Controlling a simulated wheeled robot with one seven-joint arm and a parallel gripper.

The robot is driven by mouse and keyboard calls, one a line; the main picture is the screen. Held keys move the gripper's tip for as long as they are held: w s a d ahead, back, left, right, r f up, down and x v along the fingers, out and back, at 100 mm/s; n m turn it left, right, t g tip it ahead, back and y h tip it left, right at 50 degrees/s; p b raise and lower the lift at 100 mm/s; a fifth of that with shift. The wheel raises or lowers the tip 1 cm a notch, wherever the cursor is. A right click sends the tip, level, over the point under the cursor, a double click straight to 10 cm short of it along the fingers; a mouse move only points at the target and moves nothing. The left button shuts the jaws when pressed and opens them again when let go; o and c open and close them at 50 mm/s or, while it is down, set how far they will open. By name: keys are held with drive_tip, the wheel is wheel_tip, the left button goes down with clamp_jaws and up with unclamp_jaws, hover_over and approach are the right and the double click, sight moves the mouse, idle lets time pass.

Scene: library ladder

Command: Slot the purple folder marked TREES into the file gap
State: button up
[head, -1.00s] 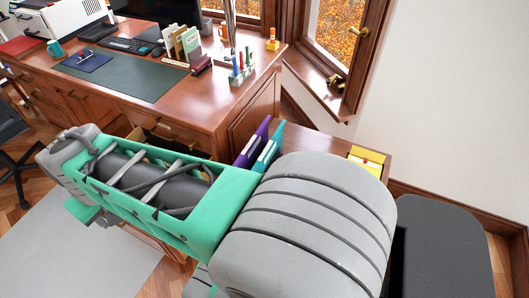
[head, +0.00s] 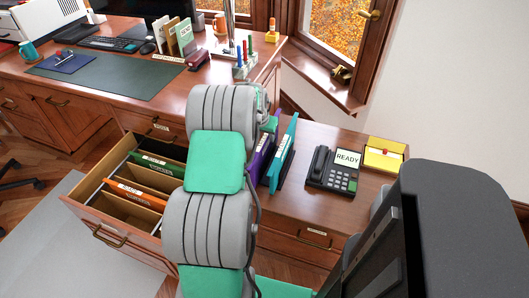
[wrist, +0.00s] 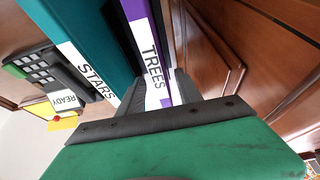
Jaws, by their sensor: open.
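The purple folder marked TREES (head: 261,158) stands upright on the side cabinet, left of a teal folder (head: 284,152). In the wrist view the purple folder (wrist: 148,50) lies between the dark fingers of my gripper (wrist: 158,65), which are open around it. The teal folder there is marked STARS (wrist: 85,65). In the head view my arm hides most of the gripper. The open file drawer (head: 112,222) holds a green folder (head: 156,162) and an orange folder (head: 142,191), with spaces between dividers. My arm covers the drawer's right side.
The large desk (head: 110,75) behind carries a pen holder (head: 243,66), upright books and a keyboard. The window sill is at the back right.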

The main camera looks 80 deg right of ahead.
drive_tip(key=x, duration=0.4)
drive_tip(key=shift+d+f, duration=0.15)
drive_tip(key=shift+f, duration=0.2)
clamp_jaws()
drive_tip(key=shift+r, duration=0.1)
